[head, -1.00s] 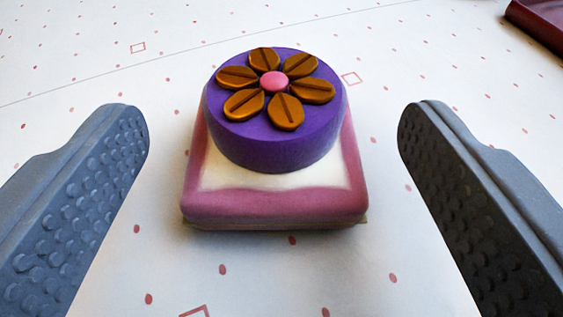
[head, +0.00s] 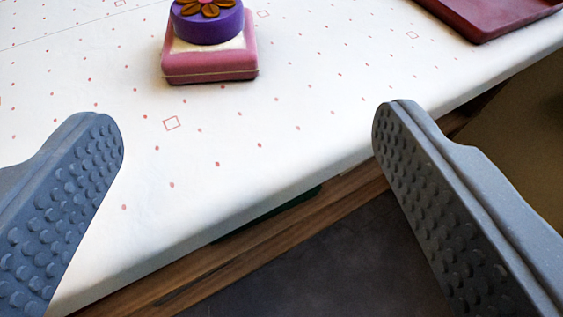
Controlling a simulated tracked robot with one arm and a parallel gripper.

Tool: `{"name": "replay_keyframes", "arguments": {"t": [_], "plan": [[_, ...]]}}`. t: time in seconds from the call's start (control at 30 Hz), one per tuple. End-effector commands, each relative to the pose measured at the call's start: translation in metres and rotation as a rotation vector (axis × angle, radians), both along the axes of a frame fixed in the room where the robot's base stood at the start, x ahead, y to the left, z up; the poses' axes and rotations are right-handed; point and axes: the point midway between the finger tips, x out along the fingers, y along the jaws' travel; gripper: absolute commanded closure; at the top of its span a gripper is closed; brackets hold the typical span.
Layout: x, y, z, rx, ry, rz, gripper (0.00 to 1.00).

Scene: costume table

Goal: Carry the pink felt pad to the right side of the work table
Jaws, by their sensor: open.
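The pink felt pad (head: 208,71) is a thick square block with a pale middle, lying on the white work table (head: 300,75) near the top of the view. A round purple piece (head: 212,30) with brown petals and a pink centre sits on top of the pad and hides most of its upper face; the top of this piece is cut by the frame edge. My gripper (head: 248,135) is open and empty, its two grey studded fingers wide apart. The pad is beyond the fingertips, up and slightly left of their middle, and apart from them.
A dark red tray (head: 490,24) lies at the top right near the table's edge. The table's front edge runs diagonally from lower left to upper right, with wood below it and dark floor beyond. The patterned cloth between pad and edge is bare.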

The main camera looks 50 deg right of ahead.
Motion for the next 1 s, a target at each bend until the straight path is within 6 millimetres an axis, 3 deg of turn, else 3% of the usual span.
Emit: {"name": "replay_keyframes", "arguments": {"t": [0.4,0.43,0.47,0.5,0.57,0.6,0.63,0.77,0.87,0.9,1.0], "plan": [[-0.007,0.007,-0.002,0.017,0.022,0.007,0.24],[-0.007,0.004,0.007,0.007,-0.012,-0.007,0.24],[-0.002,0.006,0.011,0.138,-0.144,-0.056,0.24],[-0.005,0.005,0.009,0.025,-0.034,-0.003,0.24],[-0.002,0.004,0.022,-0.026,-0.045,0.001,0.24],[0.002,0.014,0.014,0.075,-0.079,0.006,0.24],[0.007,0.021,0.014,0.03,-0.041,0.052,0.24],[0.04,0.062,0.064,0.015,-0.096,0.172,0.24],[0.063,0.108,0.123,0.027,-0.112,0.264,0.24],[0.069,0.129,0.151,0.027,-0.116,0.303,0.24],[0.072,0.18,0.218,0.025,-0.12,0.398,0.24]]}}
